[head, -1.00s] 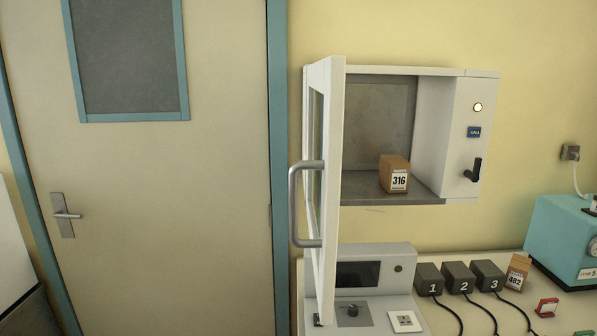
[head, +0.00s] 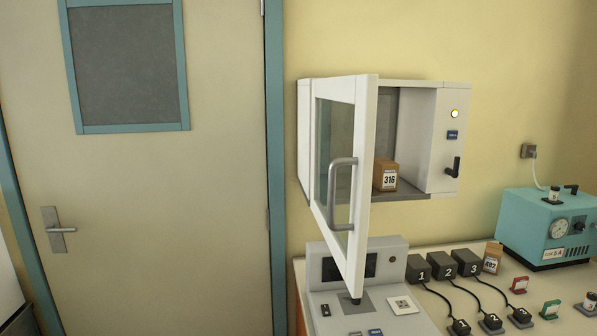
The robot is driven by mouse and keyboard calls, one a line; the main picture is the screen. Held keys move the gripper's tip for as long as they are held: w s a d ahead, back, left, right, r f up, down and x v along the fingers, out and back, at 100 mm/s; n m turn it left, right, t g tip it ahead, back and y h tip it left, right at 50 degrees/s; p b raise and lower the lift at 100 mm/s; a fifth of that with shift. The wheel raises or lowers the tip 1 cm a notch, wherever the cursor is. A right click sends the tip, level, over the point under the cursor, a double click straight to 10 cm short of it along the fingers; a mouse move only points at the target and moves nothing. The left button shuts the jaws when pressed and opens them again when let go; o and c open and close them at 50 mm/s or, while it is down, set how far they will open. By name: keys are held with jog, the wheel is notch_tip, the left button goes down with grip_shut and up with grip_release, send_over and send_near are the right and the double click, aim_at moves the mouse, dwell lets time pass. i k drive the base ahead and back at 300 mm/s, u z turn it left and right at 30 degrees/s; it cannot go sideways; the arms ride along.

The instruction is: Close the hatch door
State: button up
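The hatch door (head: 364,180) is a white-framed glass panel, hinged at the left of the white wall cabinet (head: 420,140). It stands open, swung out toward me, with its grey bar handle (head: 335,193) on the outer face. Inside the cabinet a brown box labelled 316 (head: 385,178) stands on the floor, partly hidden by the door. A black lever (head: 453,167), a CALL button (head: 452,135) and a lit lamp (head: 455,113) are on the cabinet's right front panel. My gripper is not in view.
Below the hatch, a grey control console (head: 325,300) stands on a bench. To its right are black blocks numbered 1, 2 and 3 (head: 443,265) with cables, a box labelled 482 (head: 492,258) and a teal machine (head: 545,225). A beige room door (head: 160,220) is at left.

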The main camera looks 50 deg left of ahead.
aim_at(361, 91)
jog(key=u, duration=1.8)
jog(key=i, duration=0.5)
jog(key=z, duration=0.55)
jog(key=k, duration=0.3)
jog(key=u, duration=0.55)
